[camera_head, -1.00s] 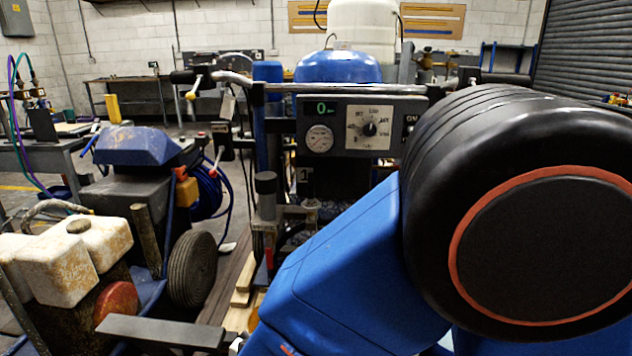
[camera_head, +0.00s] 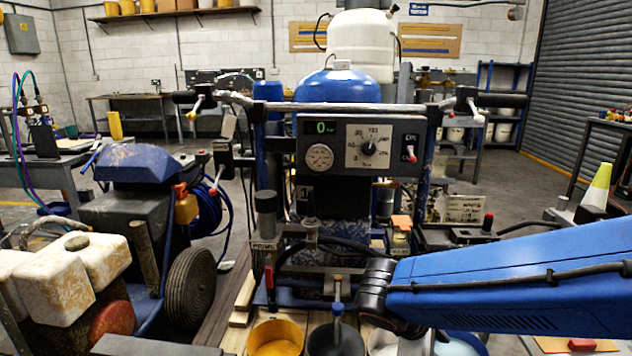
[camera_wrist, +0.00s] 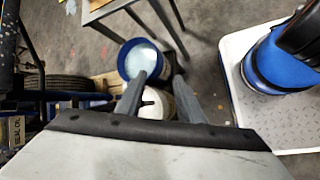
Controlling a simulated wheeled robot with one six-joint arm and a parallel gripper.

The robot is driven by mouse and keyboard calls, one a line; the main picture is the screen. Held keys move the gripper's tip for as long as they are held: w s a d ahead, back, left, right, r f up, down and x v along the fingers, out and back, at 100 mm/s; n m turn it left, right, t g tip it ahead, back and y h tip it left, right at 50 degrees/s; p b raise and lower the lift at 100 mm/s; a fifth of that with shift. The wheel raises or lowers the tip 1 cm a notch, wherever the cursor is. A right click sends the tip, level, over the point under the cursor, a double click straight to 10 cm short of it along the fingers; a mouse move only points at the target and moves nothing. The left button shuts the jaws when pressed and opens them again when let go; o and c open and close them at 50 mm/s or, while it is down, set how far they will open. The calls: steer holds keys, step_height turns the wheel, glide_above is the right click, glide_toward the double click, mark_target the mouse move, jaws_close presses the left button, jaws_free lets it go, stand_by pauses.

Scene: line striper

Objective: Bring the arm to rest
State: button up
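My arm's blue link (camera_head: 500,285) reaches in from the right in the head view, ending in a dark wrist joint (camera_head: 376,290) in front of the line striper. My gripper (camera_wrist: 158,85) shows in the wrist view with its two grey fingers apart and nothing between them. It points down over a blue bucket of pale liquid (camera_wrist: 128,66) and a white bucket beside it. In the head view my gripper cannot be made out. The striper's panel (camera_head: 330,178) has a display reading 0 bar, a round gauge (camera_head: 320,157), a dial (camera_head: 368,148) and a red-tipped switch (camera_head: 411,154).
Close below the wrist are a yellow bucket (camera_head: 275,345), a dark bucket (camera_head: 335,345) and the blue bucket (camera_head: 458,346). A rusty engine with a white tank (camera_head: 60,275) stands at left. A traffic cone (camera_head: 597,187) stands at right. Floor shows clear behind.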

steer(key=s+d+r+m+t+y, duration=0.1)
steer(key=s+d+r+m+y, duration=0.1)
steer(key=m, duration=0.4)
steer(key=s+d+r+m+t+y, duration=0.1)
steer(key=s+d+r+m+y, duration=0.1)
steer(key=s+m+y, duration=0.3)
steer(key=shift+s+r+m, duration=0.55)
steer(key=shift+m, duration=0.45)
